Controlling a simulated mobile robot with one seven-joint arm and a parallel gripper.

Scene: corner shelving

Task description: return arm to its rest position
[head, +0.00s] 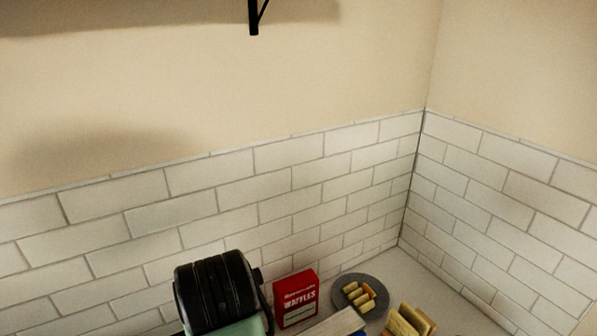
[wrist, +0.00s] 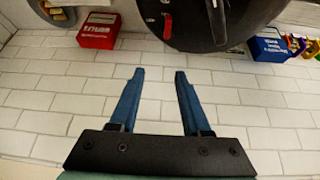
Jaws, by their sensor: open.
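My gripper (wrist: 158,74) shows in the wrist view with its two blue fingers apart and nothing between them. White wall tiles fill the view behind the fingers, and the wrist picture appears upside down. In the head view, a dark ribbed body with pale green below it stands at the lower left of the counter items; I cannot tell whether it is part of my arm. The fingers cannot be made out in the head view.
A red waffle box (head: 296,298) stands by the tiled wall, left of a grey plate (head: 345,281) of food. In the wrist view, a black rounded appliance (wrist: 190,25) lies between that red box (wrist: 98,31) and a blue box (wrist: 268,45). A black bracket (head: 254,17) hangs above.

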